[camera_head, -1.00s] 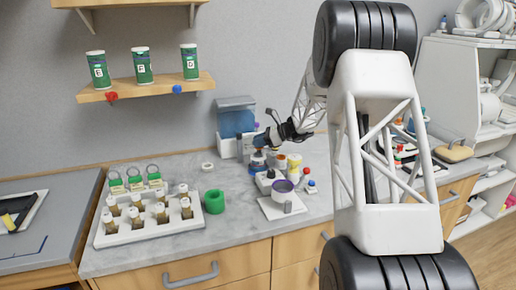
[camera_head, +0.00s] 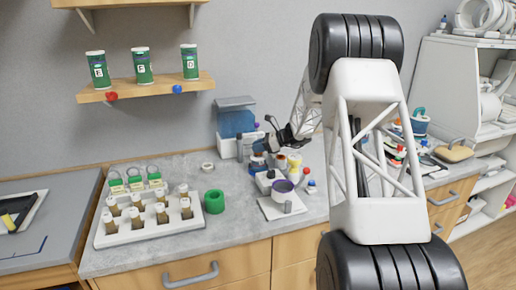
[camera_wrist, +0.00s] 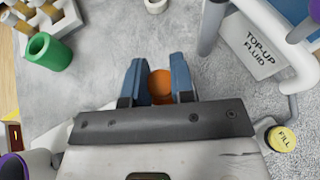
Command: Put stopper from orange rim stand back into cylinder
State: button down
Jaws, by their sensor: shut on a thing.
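My gripper (camera_wrist: 160,80) is shut on an orange rounded thing (camera_wrist: 161,84), likely the stopper, held between its two blue fingers in the wrist view. In the head view my gripper (camera_head: 268,136) is above the back of the counter, in front of the blue tank unit. The held thing cannot be made out there. A small white round piece with an orange middle (camera_wrist: 155,5) lies ahead of the fingers at the top edge of the wrist view; it looks like the whitish ring (camera_head: 208,167) in the head view. I cannot tell which thing is the cylinder.
The blue tank unit (camera_head: 236,122) stands at the back; its "TOP-UP FLUID" sign (camera_wrist: 260,48) and yellow "FILL" button (camera_wrist: 282,138) show on the right in the wrist view. A green cup (camera_head: 214,202) and vial rack (camera_head: 125,236) are left.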

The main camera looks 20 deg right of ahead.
jog(key=shift+f, duration=0.3)
jog(key=c, duration=1)
grip_release()
jog(key=shift+r, duration=0.2)
jog(key=v, duration=1.2)
